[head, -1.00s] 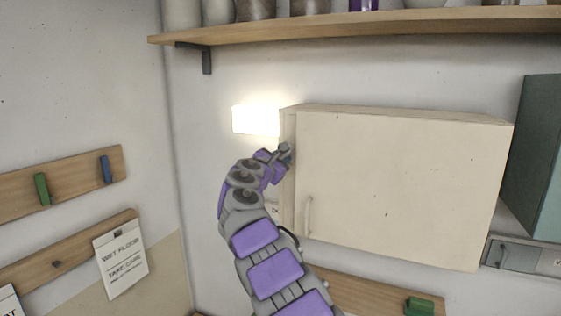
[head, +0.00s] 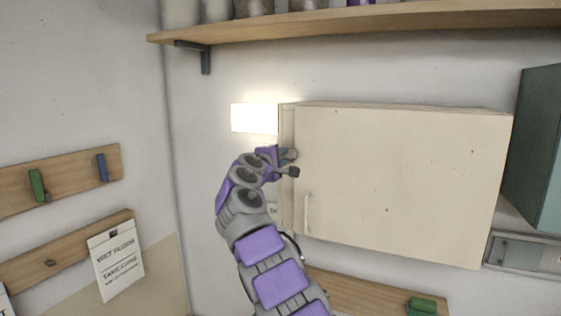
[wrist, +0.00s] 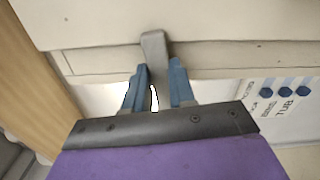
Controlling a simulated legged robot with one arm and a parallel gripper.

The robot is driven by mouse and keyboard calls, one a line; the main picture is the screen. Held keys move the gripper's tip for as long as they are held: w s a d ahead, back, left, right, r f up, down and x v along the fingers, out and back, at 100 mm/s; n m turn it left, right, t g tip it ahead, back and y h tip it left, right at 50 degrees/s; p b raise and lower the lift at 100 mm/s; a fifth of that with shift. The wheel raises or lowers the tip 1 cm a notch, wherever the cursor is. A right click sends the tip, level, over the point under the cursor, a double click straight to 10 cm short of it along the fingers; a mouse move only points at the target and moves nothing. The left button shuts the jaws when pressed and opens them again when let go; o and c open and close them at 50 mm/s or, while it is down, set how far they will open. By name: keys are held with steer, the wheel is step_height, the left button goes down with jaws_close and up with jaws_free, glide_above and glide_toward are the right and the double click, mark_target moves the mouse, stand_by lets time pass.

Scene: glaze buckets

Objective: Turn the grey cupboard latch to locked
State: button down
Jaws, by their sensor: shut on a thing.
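The cream cupboard (head: 400,185) hangs on the wall, its door closed, with a pale handle low on the left. The grey latch (wrist: 154,45) shows in the wrist view as a short bar whose end lies over the seam at the cupboard's edge. My gripper (wrist: 158,88) has its two blue fingers on either side of the latch and is shut on it. In the head view my gripper (head: 288,162) is at the cupboard's upper left edge, and it hides most of the latch there.
A bright white panel (head: 254,118) is on the wall left of the cupboard. A wooden shelf (head: 350,28) with pots runs above. A dark green cabinet (head: 535,150) stands at right. Peg rails (head: 75,180) and a hanging sign (head: 118,262) are on the left wall.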

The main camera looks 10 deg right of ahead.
steer(key=shift+f+m, duration=0.45)
steer(key=shift+m, duration=0.15)
steer(key=shift+f+m, duration=0.1)
steer(key=shift+m, duration=0.2)
steer(key=c, duration=0.9)
jaws_free()
steer(key=shift+a, duration=0.1)
steer(key=shift+c, duration=0.2)
steer(key=shift+r, duration=0.3)
steer(key=shift+s, duration=0.1)
steer(key=shift+s+a+b, duration=0.4)
steer(key=shift+s+b, duration=0.2)
steer(key=shift+b, duration=0.2)
steer(key=b+v, duration=0.3)
steer(key=v, duration=1.2)
steer(key=shift+s+a+b, duration=0.2)
steer(key=shift+a+b, duration=0.15)
steer(key=shift+a, duration=0.05)
steer(key=shift+f, duration=0.1)
